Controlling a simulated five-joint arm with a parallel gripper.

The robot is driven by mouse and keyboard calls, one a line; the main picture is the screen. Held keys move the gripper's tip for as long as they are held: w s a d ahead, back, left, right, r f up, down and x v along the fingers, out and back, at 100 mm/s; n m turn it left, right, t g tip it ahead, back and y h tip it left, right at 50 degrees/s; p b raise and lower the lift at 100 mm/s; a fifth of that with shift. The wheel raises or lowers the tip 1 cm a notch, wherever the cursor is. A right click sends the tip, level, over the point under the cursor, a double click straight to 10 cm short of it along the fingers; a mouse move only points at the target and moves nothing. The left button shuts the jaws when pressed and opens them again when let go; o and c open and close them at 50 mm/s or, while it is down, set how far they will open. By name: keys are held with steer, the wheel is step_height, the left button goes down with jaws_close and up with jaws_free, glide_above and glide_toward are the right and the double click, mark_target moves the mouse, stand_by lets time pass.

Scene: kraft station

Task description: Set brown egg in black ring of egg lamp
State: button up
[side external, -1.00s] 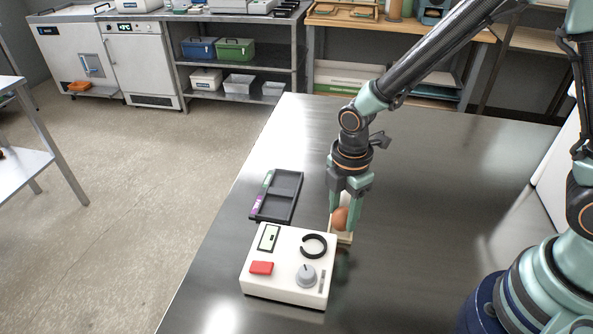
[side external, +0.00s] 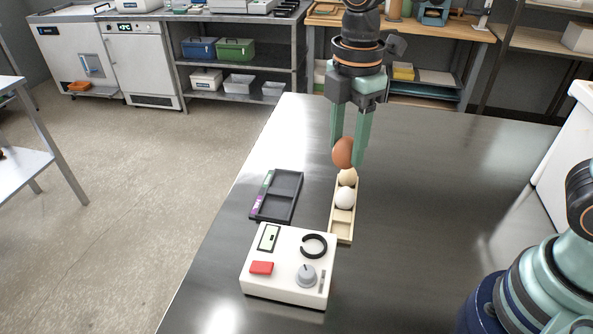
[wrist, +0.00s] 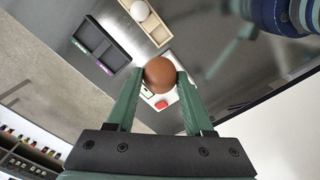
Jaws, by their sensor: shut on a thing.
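My gripper (side external: 349,150) is shut on the brown egg (side external: 343,152) and holds it in the air, over the far end of the egg tray. In the wrist view the brown egg (wrist: 160,75) sits between the two green fingertips (wrist: 157,80). The egg lamp (side external: 288,265) is a white box at the front of the table. Its black ring (side external: 313,246) lies empty on the top, at the far right corner, with a small gap in it. In the wrist view the lamp (wrist: 148,94) is mostly hidden behind the egg.
The wooden egg tray (side external: 342,227) holds a white egg (side external: 345,197) and a cream egg (side external: 348,177); its near slot is empty. The steel table's right side (side external: 430,200) is clear.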

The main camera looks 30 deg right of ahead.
steer(key=shift+s+a+f, duration=0.45)
steer(key=shift+a+f, duration=0.8)
steer(key=shift+f, duration=0.8)
steer(key=shift+s+a+f, duration=0.5)
steer(key=shift+a+f, duration=0.8)
steer(key=shift+f, duration=0.8)
steer(key=shift+s+a+f, duration=0.45)
steer(key=shift+a+f, duration=0.8)
steer(key=shift+f, duration=0.8)
steer(key=shift+f, duration=0.7)
steer(key=o, duration=1.1)
steer(key=shift+c, duration=0.2)
step_height(320, 180, up, 8)
